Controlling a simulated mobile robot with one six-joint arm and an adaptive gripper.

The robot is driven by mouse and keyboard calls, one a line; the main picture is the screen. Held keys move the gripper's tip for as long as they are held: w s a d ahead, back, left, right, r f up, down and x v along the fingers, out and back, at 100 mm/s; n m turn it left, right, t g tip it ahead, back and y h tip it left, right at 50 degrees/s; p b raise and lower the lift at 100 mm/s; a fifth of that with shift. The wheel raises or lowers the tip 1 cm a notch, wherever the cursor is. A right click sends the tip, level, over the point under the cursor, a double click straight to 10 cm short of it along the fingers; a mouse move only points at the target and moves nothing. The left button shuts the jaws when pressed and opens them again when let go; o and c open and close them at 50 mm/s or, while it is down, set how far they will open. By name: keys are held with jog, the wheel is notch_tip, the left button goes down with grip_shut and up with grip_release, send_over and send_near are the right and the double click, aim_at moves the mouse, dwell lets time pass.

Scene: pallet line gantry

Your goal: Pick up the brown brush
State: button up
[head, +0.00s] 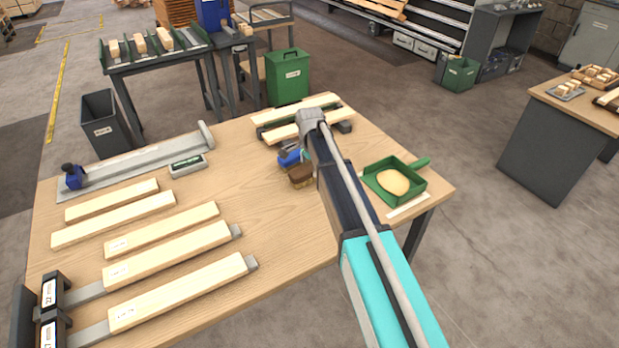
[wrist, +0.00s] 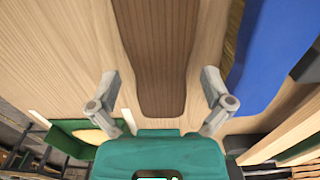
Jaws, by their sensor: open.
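The brown brush (head: 301,177) lies on the wooden table, just left of my arm in the head view; part of it is hidden there. In the wrist view the brown wooden piece of the brush (wrist: 160,50) runs from the top edge down between my fingers. My gripper (wrist: 161,88) is open, with one finger on each side of the brush and a gap to each. I cannot tell its exact height above the brush.
A blue object (head: 291,157) lies close beside the brush, near my right-hand finger in the wrist view. A green dustpan (head: 412,182) with a yellowish pile stands right of my arm. Wooden slats (head: 180,291) cover the table's left; boards on a dark support (head: 345,127) stand behind.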

jog(key=shift+f+b, duration=1.2)
jog(key=shift+f, duration=0.25)
jog(key=shift+c, duration=0.3)
jog(key=c, duration=1.2)
jog(key=shift+r, duration=0.1)
notch_tip(320, 180, up, 3)
jog(key=p, duration=0.3)
jog(key=shift+f, duration=0.2)
jog(key=shift+s+d+r+p, duration=0.6)
jog(key=shift+s+r+p, duration=1.1)
jog(key=shift+s, duration=0.55)
jog(key=shift+s+d+r+p, duration=0.65)
jog(key=shift+s+r+p, duration=1.05)
jog(key=shift+s, duration=0.6)
jog(key=shift+s+d+r+p, duration=0.6)
jog(key=shift+s+r+p, duration=1.1)
jog(key=shift+s, duration=0.55)
